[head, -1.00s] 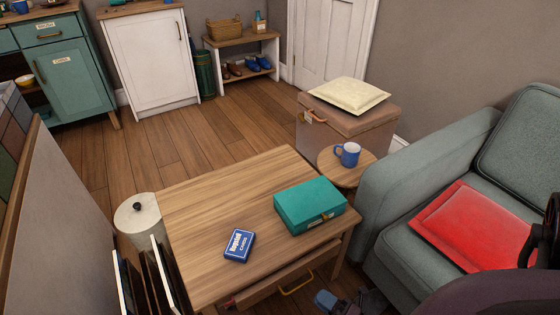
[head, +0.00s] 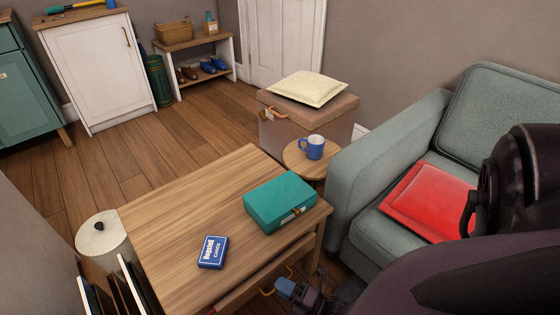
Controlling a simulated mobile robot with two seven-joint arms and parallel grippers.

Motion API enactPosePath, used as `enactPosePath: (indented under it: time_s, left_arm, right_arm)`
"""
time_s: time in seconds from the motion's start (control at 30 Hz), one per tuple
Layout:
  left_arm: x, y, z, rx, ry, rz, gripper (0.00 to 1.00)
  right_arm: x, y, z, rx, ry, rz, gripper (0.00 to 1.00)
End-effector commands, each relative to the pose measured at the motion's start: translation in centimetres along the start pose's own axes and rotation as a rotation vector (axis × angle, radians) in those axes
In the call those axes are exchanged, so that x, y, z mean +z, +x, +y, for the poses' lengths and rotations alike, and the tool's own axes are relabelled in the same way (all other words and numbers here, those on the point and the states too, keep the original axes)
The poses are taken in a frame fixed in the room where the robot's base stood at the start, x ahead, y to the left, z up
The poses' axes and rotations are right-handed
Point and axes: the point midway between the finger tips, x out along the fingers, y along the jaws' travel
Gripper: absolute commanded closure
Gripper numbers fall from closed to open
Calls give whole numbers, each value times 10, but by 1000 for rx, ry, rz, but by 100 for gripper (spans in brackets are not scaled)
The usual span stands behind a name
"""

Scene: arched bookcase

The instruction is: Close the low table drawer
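The low wooden table (head: 185,215) fills the lower middle of the head view. Its drawer front (head: 256,279) runs below the tabletop's near right edge and appears to stick out a little; how far is hard to tell. A yellow drawer handle (head: 268,292) shows partly beside my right gripper. My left gripper is out of view.
A teal box (head: 279,200) and a blue card pack (head: 213,252) lie on the tabletop. A round side table (head: 300,163) with a blue mug (head: 312,147) and a grey sofa (head: 385,170) stand to the right. Wooden floor (head: 130,165) is clear behind.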

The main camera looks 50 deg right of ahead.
Motion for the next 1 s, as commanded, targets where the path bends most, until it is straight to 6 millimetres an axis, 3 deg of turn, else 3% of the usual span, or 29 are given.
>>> enactPosePath:
  time_s: [0.4, 0.57, 1.0]
  left_arm:
    - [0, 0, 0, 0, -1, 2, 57]
    - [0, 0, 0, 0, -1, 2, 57]
    - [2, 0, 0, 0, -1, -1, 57]
  right_arm:
    - [0, 9, 0, 0, 0, 0, 81]
    - [0, 8, 0, 0, 0, 0, 100]
    - [0, 8, 0, 1, 0, 0, 100]
